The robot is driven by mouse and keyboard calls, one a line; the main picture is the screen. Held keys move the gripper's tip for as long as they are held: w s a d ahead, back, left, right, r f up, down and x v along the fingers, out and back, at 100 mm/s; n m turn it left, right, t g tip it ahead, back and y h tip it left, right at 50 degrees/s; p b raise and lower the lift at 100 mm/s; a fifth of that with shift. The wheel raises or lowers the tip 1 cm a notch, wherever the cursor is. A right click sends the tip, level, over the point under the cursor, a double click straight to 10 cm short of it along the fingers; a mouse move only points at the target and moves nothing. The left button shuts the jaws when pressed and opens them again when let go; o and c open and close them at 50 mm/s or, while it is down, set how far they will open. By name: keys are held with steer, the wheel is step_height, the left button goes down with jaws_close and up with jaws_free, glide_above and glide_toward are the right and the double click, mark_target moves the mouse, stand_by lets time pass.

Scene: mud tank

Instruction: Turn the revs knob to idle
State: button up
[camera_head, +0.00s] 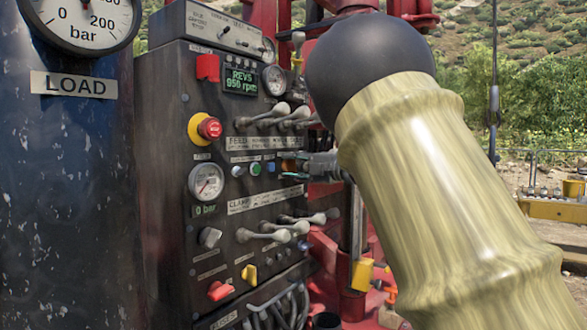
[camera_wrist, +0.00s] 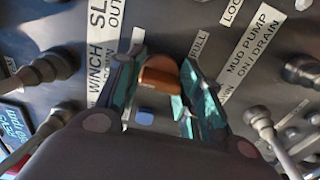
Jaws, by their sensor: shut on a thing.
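The orange-brown revs knob (camera_wrist: 158,82) sits on the dark control panel between the two fingers of my gripper (camera_wrist: 158,72) in the wrist view. The fingers are shut on the knob, one on each side. A partly hidden label ending in "ULL" is just right of it. In the head view, the knob (camera_head: 289,164) shows as a small orange patch at the tip of my gripper (camera_head: 293,165), partly hidden by the fingers. The green revs display (camera_head: 240,81) reads about 950 rpm. The knob's pointer direction cannot be told.
Grey levers (camera_head: 263,115) stick out above the knob, and more levers (camera_head: 263,235) below it. A blue button (camera_wrist: 144,117) lies close to the fingers. A red emergency stop (camera_head: 209,128) and a pressure gauge (camera_head: 206,181) are to the left.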

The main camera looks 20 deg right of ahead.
steer(key=shift+f, duration=0.1)
steer(key=o, duration=1)
steer(key=shift+s+d, duration=0.1)
steer(key=v, duration=1.1)
steer(key=shift+s+d, duration=0.3)
